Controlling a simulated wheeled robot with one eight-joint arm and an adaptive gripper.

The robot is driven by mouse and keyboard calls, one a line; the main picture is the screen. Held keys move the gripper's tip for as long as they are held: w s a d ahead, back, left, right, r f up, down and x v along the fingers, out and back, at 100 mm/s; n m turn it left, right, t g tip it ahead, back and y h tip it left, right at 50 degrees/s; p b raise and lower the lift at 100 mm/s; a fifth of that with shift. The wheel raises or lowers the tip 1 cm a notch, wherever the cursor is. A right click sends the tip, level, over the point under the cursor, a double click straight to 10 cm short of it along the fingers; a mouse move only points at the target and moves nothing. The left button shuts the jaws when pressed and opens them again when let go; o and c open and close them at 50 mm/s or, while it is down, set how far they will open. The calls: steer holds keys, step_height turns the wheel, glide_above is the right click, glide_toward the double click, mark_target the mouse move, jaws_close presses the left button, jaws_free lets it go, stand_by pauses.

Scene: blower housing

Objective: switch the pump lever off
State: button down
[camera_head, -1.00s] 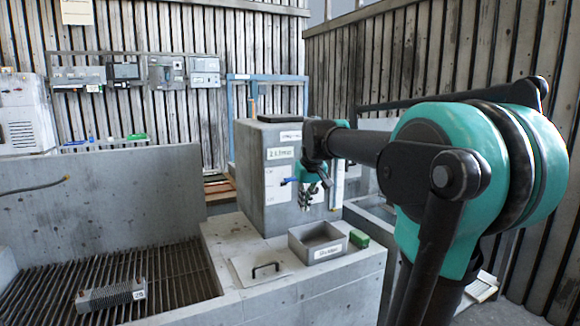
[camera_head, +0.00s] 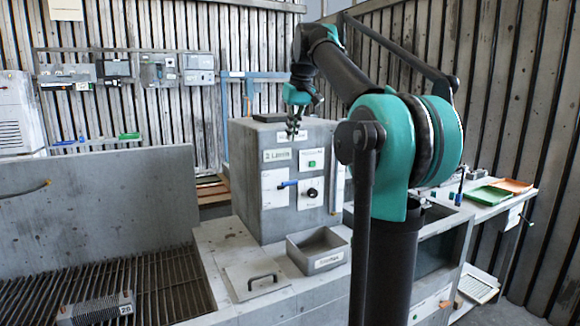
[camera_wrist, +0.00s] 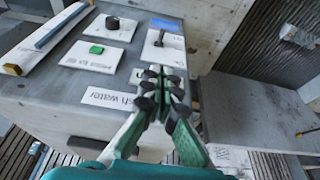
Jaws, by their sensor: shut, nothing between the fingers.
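The pump lever (camera_head: 287,184) has a blue handle and sits on a white plate (camera_head: 273,198) on the front of a grey concrete-like box (camera_head: 245,172). The handle lies about level in the head view. In the wrist view, the lever (camera_wrist: 160,38) shows a dark stem and a blue part on its plate beyond my fingertips. My gripper (camera_head: 292,132) hangs by the upper front of the box, above the lever and apart from it. In the wrist view, my gripper's fingers (camera_wrist: 160,80) are together and empty.
Right of the lever are a green button (camera_head: 312,164) and a black knob (camera_head: 312,193). An open grey bin (camera_head: 319,243) and a handled lid (camera_head: 257,280) lie below. A grated basin (camera_head: 165,285) is left. A side table (camera_head: 490,210) with trays stands right.

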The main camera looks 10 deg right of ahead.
glide_above(290, 182)
steer(key=w, duration=0.2)
steer(key=f, duration=0.9)
steer(key=shift+w+a, duration=0.1)
steer(key=shift+a, duration=0.15)
steer(key=f, duration=0.1)
steer(key=s+f, duration=0.1)
steer(key=f, duration=0.1)
steer(key=shift+s+d+f, duration=0.1)
steer(key=shift+s+d, duration=0.05)
steer(key=shift+d, duration=0.1)
steer(key=shift+s+f, duration=0.2)
steer(key=shift+f, duration=0.2)
steer(key=shift+s+d+f+t, duration=0.1)
steer(key=shift+s+f+t, duration=0.15)
steer(key=shift+t, duration=0.05)
